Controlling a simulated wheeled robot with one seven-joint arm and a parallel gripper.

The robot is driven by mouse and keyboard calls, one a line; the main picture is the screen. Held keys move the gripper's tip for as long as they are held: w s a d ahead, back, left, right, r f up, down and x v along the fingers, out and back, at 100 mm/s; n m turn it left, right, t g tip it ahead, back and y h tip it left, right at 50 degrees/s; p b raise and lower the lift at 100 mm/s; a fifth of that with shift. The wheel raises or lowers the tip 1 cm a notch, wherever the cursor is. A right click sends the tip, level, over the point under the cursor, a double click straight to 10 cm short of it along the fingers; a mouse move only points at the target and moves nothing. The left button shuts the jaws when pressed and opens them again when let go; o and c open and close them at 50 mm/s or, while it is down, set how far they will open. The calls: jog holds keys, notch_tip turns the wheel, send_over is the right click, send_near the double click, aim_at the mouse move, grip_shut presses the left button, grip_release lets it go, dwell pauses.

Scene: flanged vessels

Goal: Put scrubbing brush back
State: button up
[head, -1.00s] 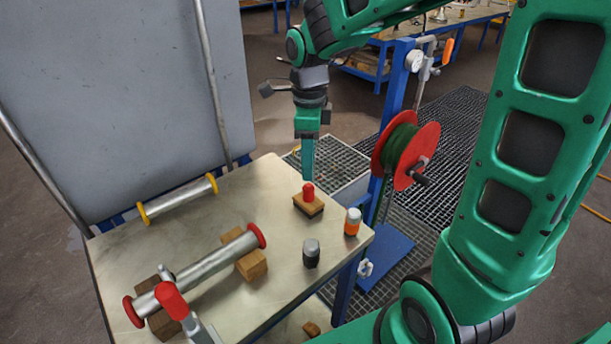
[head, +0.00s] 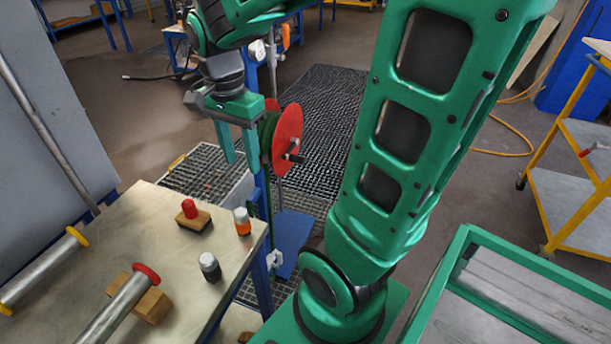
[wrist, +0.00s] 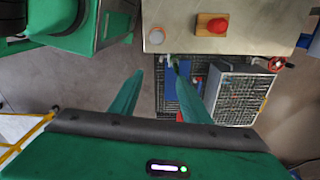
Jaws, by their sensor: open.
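The scrubbing brush, a wooden block with a red knob (head: 193,218), stands on the bench top (head: 165,195) near its far edge. The brush also shows in the wrist view (wrist: 213,25), at the top right of centre. My gripper (head: 240,157) is open and empty, raised beyond the bench's right corner, in front of the hose reel. In the wrist view my gripper's fingers (wrist: 156,74) are well apart, with floor and grating below them. The brush lies outside the fingers.
An orange bottle (head: 242,222) and a dark bottle with a grey cap (head: 209,267) stand near the brush. A flanged pipe (head: 118,305) rests on wooden blocks. The red hose reel (head: 288,140) is on a blue post close to my gripper. A yellow-framed trolley (head: 575,165) stands right.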

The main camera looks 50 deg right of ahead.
jog(key=s+d+f+n, duration=0.1)
jog(key=s+d+n, duration=0.2)
jog(key=s, duration=0.4)
jog(key=s+d+f+n, duration=0.1)
jog(key=s+d+n, duration=0.2)
jog(key=s+n, duration=0.3)
jog(key=shift+s+f+n+y, duration=0.2)
jog(key=shift+s+n+y, duration=0.15)
jog(key=shift+s, duration=0.3)
